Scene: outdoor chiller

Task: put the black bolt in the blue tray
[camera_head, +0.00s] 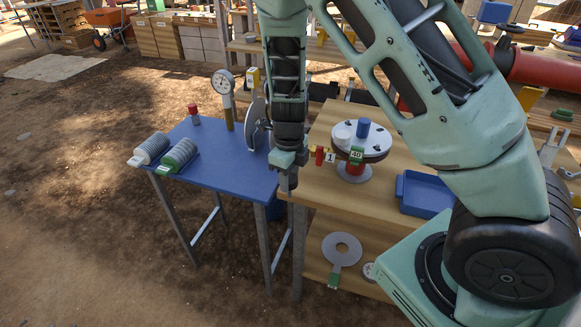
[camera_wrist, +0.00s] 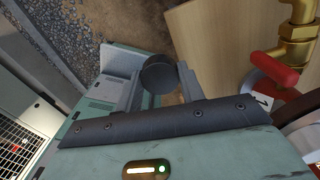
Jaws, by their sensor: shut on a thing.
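The black bolt (camera_wrist: 159,74) is between the two fingers of my gripper (camera_wrist: 158,90) in the wrist view, its dark round head facing the camera. My gripper is shut on it. In the head view my gripper (camera_head: 288,181) points down near the gap between the blue table and the wooden bench, and the bolt cannot be made out there. The blue tray (camera_head: 425,195) sits on the wooden bench to the right, partly hidden behind my arm. The visible part of its floor looks empty.
A flanged valve assembly with a grey disc (camera_head: 372,143) stands on the wooden bench (camera_head: 325,190) between my gripper and the tray. A brass fitting with a red handle (camera_wrist: 275,70) is close to my gripper. The blue table (camera_head: 215,160) holds discs and a dial gauge (camera_head: 223,82).

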